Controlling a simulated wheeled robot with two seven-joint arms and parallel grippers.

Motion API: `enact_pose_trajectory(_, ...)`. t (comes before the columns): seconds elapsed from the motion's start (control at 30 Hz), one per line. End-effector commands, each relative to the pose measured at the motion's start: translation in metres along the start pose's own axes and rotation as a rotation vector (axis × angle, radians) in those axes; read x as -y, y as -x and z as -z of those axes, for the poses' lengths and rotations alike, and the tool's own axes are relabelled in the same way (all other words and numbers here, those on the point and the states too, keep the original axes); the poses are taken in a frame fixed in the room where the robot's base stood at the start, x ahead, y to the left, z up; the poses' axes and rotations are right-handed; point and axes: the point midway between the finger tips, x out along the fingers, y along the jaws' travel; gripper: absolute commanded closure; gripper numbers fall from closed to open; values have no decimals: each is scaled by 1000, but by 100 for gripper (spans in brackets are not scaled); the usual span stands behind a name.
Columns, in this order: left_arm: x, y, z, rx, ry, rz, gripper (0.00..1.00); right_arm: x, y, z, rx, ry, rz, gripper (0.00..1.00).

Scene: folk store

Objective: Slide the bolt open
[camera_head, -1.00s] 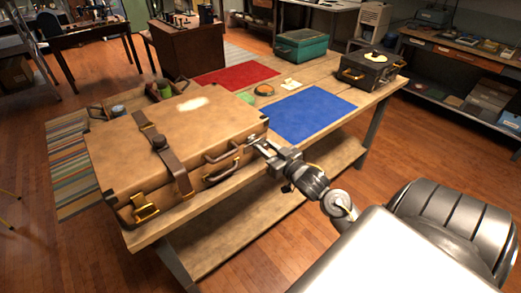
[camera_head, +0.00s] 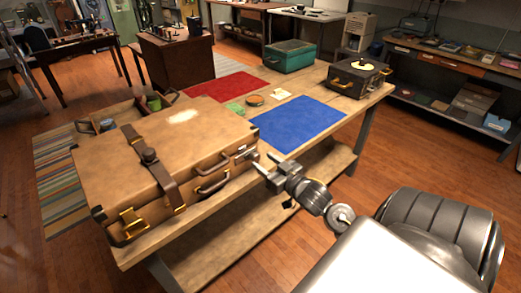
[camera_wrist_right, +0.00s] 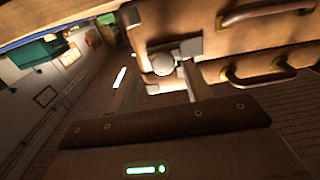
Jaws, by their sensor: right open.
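A large tan suitcase (camera_head: 170,150) with a dark brown strap lies closed on the wooden table. A metal bolt (camera_head: 246,154) sits on its front face near the right corner, right of the handles. In the right wrist view, the bolt's round pale knob (camera_wrist_right: 163,64) stands out from a grey plate (camera_wrist_right: 186,48) on the suitcase. My right gripper (camera_head: 263,165) is open and empty, just in front of the bolt. Its fingers (camera_wrist_right: 160,85) show below and around the knob in the wrist view; I cannot tell if they touch it. My left gripper is out of view.
The suitcase handles (camera_head: 212,182) and a gold clasp (camera_head: 132,222) stick out along its front. A blue mat (camera_head: 300,123), red mat (camera_head: 225,84), teal case (camera_head: 288,56) and dark record player (camera_head: 355,77) are farther back. Floor in front of the table is clear.

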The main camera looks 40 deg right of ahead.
Motion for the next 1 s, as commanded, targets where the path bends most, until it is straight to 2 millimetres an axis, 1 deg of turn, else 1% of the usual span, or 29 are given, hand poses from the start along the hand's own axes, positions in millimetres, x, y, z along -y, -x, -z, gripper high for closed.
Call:
enact_pose_trajectory(0.03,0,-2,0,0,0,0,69,0,12,-3,4,1,-1,51)
enact_pose_trajectory(0.2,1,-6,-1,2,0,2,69,0,45,-2,2,0,-1,51)
enact_pose_trajectory(0.3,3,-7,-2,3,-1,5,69,0,60,-2,2,0,-1,51)
enact_pose_trajectory(0.4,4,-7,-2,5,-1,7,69,-1,70,-1,1,-1,-2,51)
enact_pose_trajectory(0.57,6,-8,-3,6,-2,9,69,-1,77,0,0,-1,-2,51)
enact_pose_trajectory(1.0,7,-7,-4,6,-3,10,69,-1,77,0,-1,-1,-2,51)
